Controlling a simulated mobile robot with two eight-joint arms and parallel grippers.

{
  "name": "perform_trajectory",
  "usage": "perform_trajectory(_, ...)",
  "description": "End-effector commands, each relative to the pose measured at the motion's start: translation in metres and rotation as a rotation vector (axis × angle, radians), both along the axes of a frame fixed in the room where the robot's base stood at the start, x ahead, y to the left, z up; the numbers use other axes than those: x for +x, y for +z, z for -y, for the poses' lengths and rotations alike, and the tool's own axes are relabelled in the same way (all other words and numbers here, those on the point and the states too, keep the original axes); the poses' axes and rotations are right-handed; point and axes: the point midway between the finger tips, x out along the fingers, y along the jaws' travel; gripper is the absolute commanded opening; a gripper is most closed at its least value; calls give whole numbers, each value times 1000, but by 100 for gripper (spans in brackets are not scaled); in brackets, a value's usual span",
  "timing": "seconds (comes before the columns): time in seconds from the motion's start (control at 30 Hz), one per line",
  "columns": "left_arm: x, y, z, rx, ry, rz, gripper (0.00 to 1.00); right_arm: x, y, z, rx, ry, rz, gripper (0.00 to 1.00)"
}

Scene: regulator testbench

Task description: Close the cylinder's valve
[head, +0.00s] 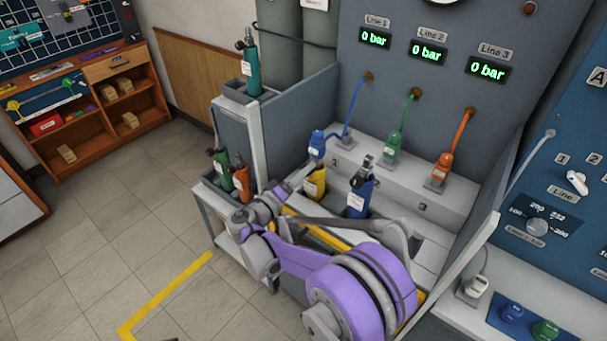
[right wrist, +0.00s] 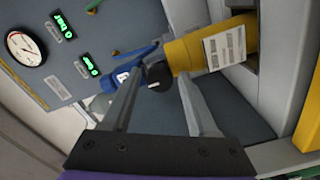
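A yellow cylinder (head: 315,185) with a white label stands in the bench at the left bay, partly hidden by my right arm. It also shows in the right wrist view (right wrist: 190,52), with a black valve knob (right wrist: 158,76) bearing a small white mark. My left gripper is not in view.
A blue cylinder (head: 359,196) stands right of the yellow one. Green (head: 391,148) and orange (head: 443,168) connectors sit on the bench step. Line displays (head: 374,36) read 0 bar. A grey partition (head: 292,118) rises left of the bay; more cylinders stand beyond it.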

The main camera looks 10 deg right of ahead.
Motion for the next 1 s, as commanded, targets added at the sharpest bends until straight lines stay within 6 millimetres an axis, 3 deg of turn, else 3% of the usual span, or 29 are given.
perform_trajectory(0.43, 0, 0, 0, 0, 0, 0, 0, -4, 0, -6, 0, 1, -1, 70)
perform_trajectory(0.8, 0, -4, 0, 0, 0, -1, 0, -47, 0, -62, 0, 4, 0, 70)
perform_trajectory(1.0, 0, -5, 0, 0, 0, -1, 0, -63, 0, -81, -1, 2, -1, 70)
